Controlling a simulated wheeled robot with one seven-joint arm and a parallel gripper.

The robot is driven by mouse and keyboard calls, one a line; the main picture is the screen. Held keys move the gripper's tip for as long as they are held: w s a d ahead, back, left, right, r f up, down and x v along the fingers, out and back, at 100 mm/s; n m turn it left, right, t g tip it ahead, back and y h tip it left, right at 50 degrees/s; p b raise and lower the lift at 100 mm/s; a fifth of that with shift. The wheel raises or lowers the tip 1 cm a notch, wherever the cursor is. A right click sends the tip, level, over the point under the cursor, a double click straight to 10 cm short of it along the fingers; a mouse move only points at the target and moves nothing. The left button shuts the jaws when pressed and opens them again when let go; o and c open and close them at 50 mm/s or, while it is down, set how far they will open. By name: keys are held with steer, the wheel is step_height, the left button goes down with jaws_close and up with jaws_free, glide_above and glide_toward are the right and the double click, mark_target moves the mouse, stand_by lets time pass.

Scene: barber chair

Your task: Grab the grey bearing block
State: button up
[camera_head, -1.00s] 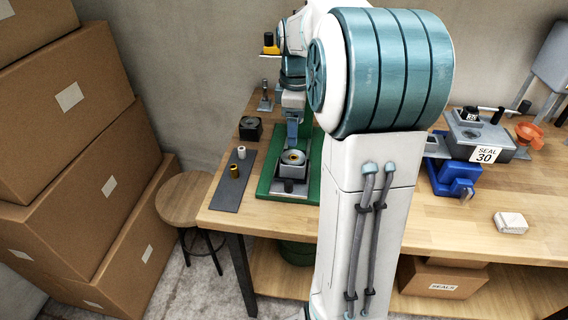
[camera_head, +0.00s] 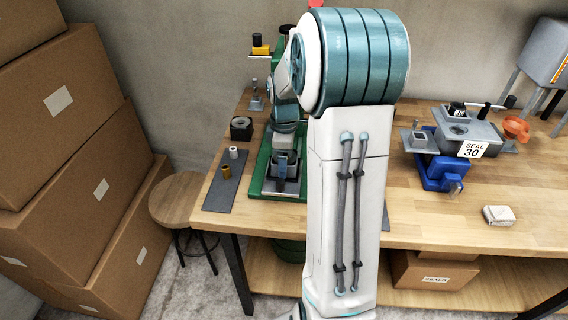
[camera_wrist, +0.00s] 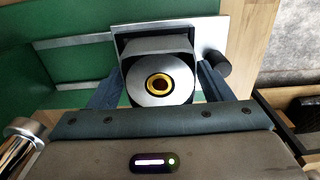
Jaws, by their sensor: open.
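The grey bearing block (camera_wrist: 160,91), with a round face and a yellow ring around a dark hole, sits on a metal plate on the green press base (camera_wrist: 60,70). In the wrist view my gripper (camera_wrist: 158,78) is open, with one blue finger on each side of the block. I cannot tell whether the fingers touch it. In the head view my gripper (camera_head: 281,172) is low over the green base (camera_head: 262,178), and it mostly hides the block.
A dark mat (camera_head: 226,183) with a white and a brass bushing lies to the left. A black block (camera_head: 241,128) stands behind it. A blue vise (camera_head: 443,173) and a grey fixture marked SEAL 30 (camera_head: 472,138) stand to the right. A wooden stool (camera_head: 175,202) is at the left.

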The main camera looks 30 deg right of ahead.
steer(key=shift+w+r, duration=0.1)
steer(key=c, duration=1.5)
steer(key=shift+o, duration=0.2)
